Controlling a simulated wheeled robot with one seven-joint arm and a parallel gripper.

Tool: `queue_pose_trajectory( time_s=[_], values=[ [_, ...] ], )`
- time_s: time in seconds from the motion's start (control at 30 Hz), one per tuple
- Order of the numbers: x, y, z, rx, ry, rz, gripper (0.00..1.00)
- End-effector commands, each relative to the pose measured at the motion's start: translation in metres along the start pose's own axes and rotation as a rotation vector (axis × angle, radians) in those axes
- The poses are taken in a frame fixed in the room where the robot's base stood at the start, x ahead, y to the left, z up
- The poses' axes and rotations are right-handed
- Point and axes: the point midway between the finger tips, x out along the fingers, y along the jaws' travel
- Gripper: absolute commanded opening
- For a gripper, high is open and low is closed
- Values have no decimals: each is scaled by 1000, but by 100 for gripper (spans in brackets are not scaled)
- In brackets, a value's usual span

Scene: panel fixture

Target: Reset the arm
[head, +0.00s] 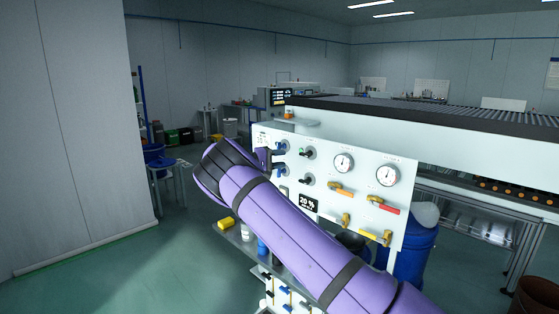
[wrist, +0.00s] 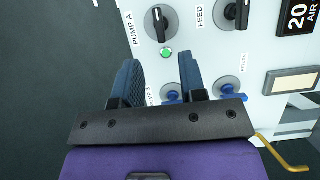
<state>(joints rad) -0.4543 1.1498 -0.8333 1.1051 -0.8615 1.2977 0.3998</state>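My purple arm crosses the head view from the lower right up to the left, in front of the white panel (head: 375,165). My gripper (wrist: 160,75) shows in the wrist view with its two blue fingers apart and nothing between them. It is in front of the panel's left part, close to a lit green lamp (wrist: 168,53). The PUMP A knob (wrist: 158,20) and the FEED knob (wrist: 237,13) are just beyond the fingertips. Blue knobs (wrist: 172,95) sit partly hidden behind the fingers. In the head view the gripper is mostly hidden by the arm.
A shelf with a yellow item (head: 226,223) lies below. A blue barrel (head: 418,250) and a conveyor (head: 450,110) stand right. Open floor (head: 120,265) lies left.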

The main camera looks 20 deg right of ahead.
Motion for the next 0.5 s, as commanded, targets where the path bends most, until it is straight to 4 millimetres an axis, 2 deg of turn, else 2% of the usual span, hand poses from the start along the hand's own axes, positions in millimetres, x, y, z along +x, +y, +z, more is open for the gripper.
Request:
queue_pose_trajectory(
  time_s=[0.27,0.37,0.5],
  values=[
    [3,2,2,2,-5,-11,38],
    [14,11,11,6,-25,-57,38],
    [37,30,37,17,-73,-187,38]
  ],
)
